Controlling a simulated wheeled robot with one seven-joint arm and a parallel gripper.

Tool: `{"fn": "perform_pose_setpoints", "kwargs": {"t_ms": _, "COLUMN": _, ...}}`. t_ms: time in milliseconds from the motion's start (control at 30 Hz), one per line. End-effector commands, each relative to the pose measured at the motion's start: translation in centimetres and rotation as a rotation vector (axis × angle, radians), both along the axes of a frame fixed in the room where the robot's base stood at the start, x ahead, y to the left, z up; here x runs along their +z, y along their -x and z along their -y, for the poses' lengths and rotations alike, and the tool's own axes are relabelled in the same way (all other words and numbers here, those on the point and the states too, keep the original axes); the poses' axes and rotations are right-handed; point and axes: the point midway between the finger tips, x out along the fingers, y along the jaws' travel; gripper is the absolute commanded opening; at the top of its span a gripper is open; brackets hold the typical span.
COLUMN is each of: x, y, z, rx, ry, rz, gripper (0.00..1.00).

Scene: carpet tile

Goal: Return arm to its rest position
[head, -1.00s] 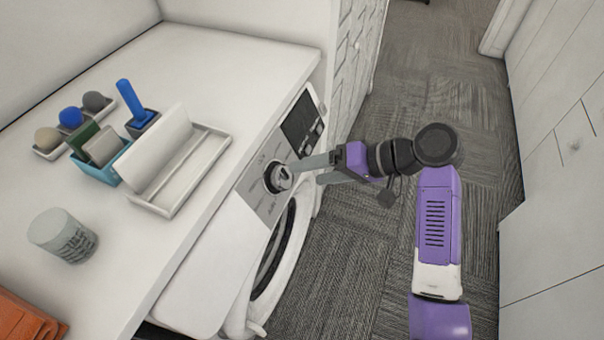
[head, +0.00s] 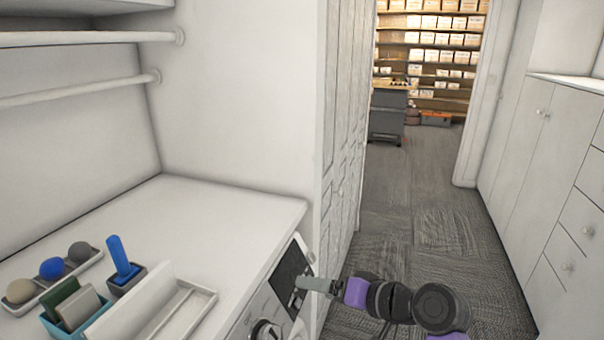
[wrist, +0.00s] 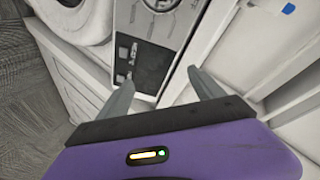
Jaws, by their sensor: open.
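My gripper (wrist: 160,92) is open and empty, its two grey fingers spread apart in the wrist view. In the head view my gripper (head: 315,285) is at the bottom centre, in front of the washing machine's dark control panel (head: 288,272). The same panel (wrist: 133,62) shows just beyond the fingers in the wrist view. I cannot tell whether a finger touches it. My arm's purple and black links run to the lower right of the head view, and its lower part is out of frame.
A white counter (head: 215,205) above the washer holds a tray of balls (head: 52,270), a teal holder (head: 75,318) and a white tray (head: 205,300). White cabinets (head: 545,130) line the right. The carpeted aisle (head: 405,205) is clear toward the shelves (head: 440,60).

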Motion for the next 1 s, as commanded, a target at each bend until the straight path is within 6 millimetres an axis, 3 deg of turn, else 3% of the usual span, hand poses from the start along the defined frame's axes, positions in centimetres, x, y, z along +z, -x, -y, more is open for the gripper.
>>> {"fn": "perform_pose_setpoints", "kwargs": {"t_ms": 167, "x": -2.1, "y": 0.3, "z": 4.2, "rx": -0.221, "ry": 0.057, "rz": 0.159, "gripper": 0.77}}
{"fn": "perform_pose_setpoints", "kwargs": {"t_ms": 367, "x": -4.4, "y": 4.4, "z": 9.2, "rx": -0.423, "ry": 0.155, "rz": 0.321, "gripper": 0.77}}
{"fn": "perform_pose_setpoints", "kwargs": {"t_ms": 700, "x": -5.2, "y": 16.3, "z": 14.6, "rx": -0.606, "ry": 0.341, "rz": 0.546, "gripper": 0.77}}
{"fn": "perform_pose_setpoints", "kwargs": {"t_ms": 1000, "x": -3.2, "y": 27.8, "z": 16.1, "rx": -0.643, "ry": 0.486, "rz": 0.676, "gripper": 0.77}}
